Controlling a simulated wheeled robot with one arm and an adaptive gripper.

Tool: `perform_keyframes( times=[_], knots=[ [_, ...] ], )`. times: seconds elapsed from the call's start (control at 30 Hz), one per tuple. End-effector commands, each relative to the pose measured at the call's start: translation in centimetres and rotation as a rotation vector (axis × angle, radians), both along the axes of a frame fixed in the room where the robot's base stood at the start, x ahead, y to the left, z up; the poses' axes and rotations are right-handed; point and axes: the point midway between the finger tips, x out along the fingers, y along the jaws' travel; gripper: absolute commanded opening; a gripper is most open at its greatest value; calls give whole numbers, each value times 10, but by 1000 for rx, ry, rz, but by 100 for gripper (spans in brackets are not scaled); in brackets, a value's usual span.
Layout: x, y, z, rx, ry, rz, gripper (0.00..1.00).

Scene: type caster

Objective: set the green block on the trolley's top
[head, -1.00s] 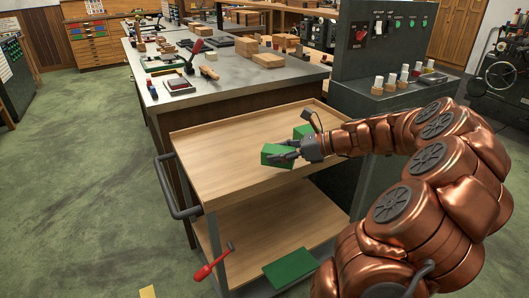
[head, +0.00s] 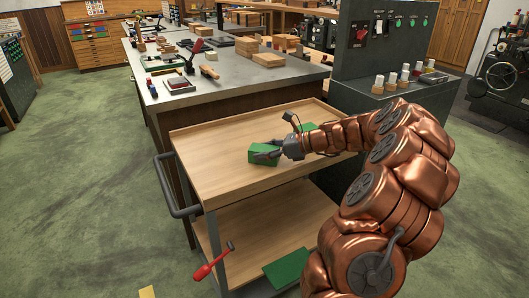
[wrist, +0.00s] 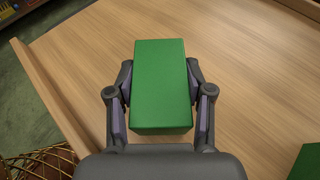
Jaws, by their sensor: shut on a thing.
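The green block (head: 262,153) is between the fingers of my gripper (head: 268,155), over the middle of the trolley's wooden top (head: 215,175). In the wrist view the green block (wrist: 162,80) sits between both fingers of the gripper (wrist: 160,98), with the wooden top (wrist: 250,60) beneath it. I cannot tell whether its underside touches the wood. A second green piece (head: 309,127) is on the top behind my wrist, partly hidden; a green corner (wrist: 306,163) shows at lower right in the wrist view.
A raised rim edges the trolley top, and a dark handle (head: 180,200) is at its left. A workbench (head: 225,85) with tools stands behind. The top's left part is clear.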

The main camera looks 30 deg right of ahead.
Motion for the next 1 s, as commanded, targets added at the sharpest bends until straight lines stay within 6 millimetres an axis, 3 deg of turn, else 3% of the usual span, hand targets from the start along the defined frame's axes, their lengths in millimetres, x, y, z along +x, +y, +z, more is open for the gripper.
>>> perform_keyframes(
  times=[0.2,0.23,0.43,0.8,1.0],
  knots=[
    [0,0,-1,0,0,0,12],
    [0,0,-1,0,0,0,54],
    [0,0,-1,-1,-1,-1,75],
    [0,-1,1,-3,-1,-1,76],
    [-16,-15,11,-4,-2,-5,76]
  ],
)
